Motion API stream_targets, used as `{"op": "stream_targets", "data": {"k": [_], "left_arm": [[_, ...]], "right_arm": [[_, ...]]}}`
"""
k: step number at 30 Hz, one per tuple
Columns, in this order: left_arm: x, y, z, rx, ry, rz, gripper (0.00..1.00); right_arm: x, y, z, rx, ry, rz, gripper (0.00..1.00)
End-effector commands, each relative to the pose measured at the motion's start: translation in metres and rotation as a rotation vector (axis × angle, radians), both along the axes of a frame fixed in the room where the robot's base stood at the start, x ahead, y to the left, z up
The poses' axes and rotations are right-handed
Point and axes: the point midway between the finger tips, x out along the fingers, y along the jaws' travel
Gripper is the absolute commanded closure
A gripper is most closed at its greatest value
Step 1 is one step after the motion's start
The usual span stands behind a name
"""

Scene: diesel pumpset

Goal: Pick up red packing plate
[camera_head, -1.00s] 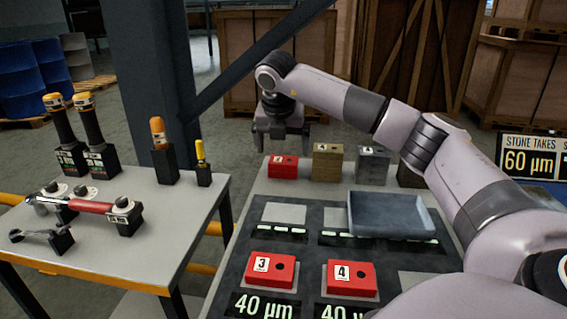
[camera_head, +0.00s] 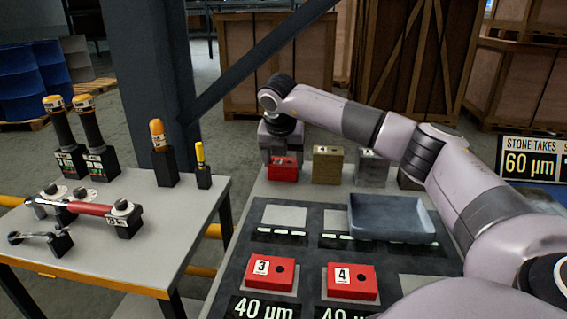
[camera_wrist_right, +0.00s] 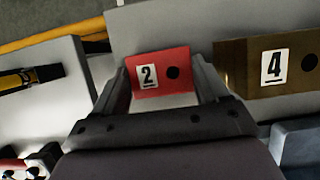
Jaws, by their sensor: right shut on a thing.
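A red packing plate (camera_head: 284,171) with a number label and a dark hole sits at the back left of the table. In the right wrist view the red plate (camera_wrist_right: 162,84) reads 2. My right gripper (camera_wrist_right: 168,80) has one finger on each side of it and is shut on it; in the head view the gripper (camera_head: 283,156) is over the plate from behind. The plate appears to rest at table level. Two more red plates, labelled 3 (camera_head: 270,275) and 4 (camera_head: 351,282), lie on the dark board (camera_head: 308,255). My left gripper is not in view.
A brass block (camera_head: 327,166) stands close to the right of the held plate, with a grey block (camera_head: 371,169) beyond it. A blue-grey tray (camera_head: 392,220) sits on the board. A side table (camera_head: 170,225) with tools stands left, across a gap.

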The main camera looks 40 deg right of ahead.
Motion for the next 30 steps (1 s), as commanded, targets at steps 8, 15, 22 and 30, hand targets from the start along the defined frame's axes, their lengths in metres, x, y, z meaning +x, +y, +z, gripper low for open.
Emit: {"op": "stream_targets", "data": {"k": [8, 15, 22, 30], "left_arm": [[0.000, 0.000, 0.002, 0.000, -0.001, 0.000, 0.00], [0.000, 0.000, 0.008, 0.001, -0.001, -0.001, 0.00], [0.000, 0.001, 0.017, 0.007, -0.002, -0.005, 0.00], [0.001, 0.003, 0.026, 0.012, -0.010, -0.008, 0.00]], "right_arm": [[0.001, 0.000, 0.019, 0.000, -0.007, -0.001, 0.75], [0.001, 0.001, 0.070, 0.001, -0.010, 0.000, 0.75], [0.001, 0.001, 0.133, 0.002, -0.009, 0.001, 0.75], [0.001, 0.000, 0.184, 0.000, -0.005, 0.001, 0.75]]}}
